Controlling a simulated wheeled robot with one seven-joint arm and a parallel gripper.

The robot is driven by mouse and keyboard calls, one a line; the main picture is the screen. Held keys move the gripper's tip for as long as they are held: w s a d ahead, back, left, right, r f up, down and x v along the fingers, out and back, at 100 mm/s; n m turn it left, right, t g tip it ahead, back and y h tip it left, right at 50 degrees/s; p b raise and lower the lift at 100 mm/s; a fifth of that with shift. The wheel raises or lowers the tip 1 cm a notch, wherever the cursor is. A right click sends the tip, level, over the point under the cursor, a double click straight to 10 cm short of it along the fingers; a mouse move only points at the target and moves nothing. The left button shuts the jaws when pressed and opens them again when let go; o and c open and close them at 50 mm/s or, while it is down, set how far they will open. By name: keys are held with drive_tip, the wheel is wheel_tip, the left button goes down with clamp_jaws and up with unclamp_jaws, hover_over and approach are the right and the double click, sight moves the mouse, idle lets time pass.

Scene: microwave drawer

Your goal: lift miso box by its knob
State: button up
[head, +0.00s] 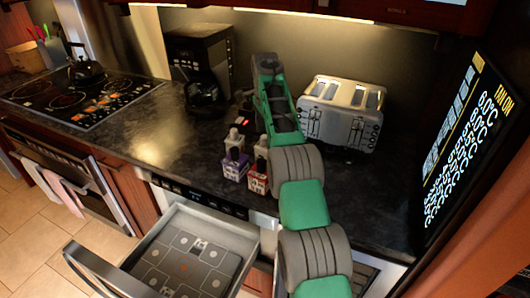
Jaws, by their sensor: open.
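Several small boxes with knobs on top stand upright in a group on the dark counter. One is purple (235,168) and one is red (257,183), both with dark knobs. I cannot read the labels, so I cannot tell which is the miso box. My green and grey arm reaches over the counter just right of the group and ends beyond it. My gripper's fingers are hidden; I cannot see them on any knob.
A silver toaster (342,112) stands right of my arm, and a black coffee maker (200,62) behind left. A screen panel (468,135) bounds the right. An open drawer (262,243) juts out below the counter (160,140). A cooktop (75,97) lies left; counter between is clear.

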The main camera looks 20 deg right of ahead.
sight(265, 148)
drive_tip(key=f+b, duration=0.1)
drive_tip(key=f, duration=0.5)
drive_tip(key=shift+s+a+b, duration=0.15)
drive_tip(key=shift+s+b, duration=0.05)
drive_tip(key=shift+b, duration=0.2)
drive_tip(key=shift+r, duration=0.15)
drive_tip(key=c, duration=1.6)
